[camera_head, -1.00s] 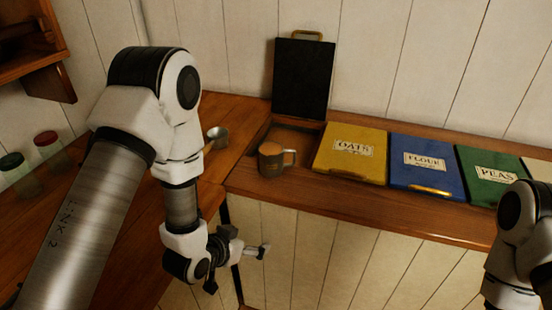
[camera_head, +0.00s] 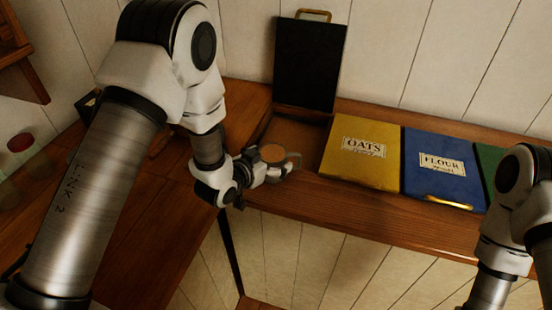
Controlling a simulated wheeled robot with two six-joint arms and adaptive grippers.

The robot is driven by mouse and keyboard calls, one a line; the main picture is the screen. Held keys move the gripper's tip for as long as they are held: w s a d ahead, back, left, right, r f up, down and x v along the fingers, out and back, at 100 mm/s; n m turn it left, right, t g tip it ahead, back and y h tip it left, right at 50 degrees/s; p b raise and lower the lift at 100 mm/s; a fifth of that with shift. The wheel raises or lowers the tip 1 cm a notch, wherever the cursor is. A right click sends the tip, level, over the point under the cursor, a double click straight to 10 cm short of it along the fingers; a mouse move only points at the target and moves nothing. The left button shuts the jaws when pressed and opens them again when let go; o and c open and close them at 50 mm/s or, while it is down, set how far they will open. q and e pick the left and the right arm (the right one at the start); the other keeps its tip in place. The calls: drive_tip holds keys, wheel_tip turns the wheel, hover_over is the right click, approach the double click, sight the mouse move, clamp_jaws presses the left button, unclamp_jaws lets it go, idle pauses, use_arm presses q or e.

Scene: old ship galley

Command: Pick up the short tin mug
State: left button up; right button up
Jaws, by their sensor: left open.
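A short mug (camera_head: 273,153) with a brown top and a handle on its right stands at the front of the open bin on the counter. My left gripper (camera_head: 276,172) is open at the mug, with its fingers low against the front and left of it. The gripper hides most of the mug's body, and I cannot tell whether the fingers touch it. My right arm shows at the right edge, but its gripper is out of view.
A raised black lid (camera_head: 308,65) stands behind the mug. The yellow OATS lid (camera_head: 362,153), blue FLOUR lid (camera_head: 442,165) and a green lid (camera_head: 490,170) lie to the right. Jars with a red lid (camera_head: 21,146) stand far left.

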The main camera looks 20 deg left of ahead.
use_arm(q)
drive_tip(key=shift+w+f, duration=0.3)
drive_tip(key=shift+w, duration=0.2)
drive_tip(key=shift+s+d+r, duration=0.15)
drive_tip(key=shift+s+r, duration=0.05)
drive_tip(key=shift+s, duration=0.05)
drive_tip(key=shift+c, duration=0.4)
drive_tip(key=shift+s+r, duration=0.15)
drive_tip(key=c, duration=1.5)
drive_tip(key=shift+c, duration=0.2)
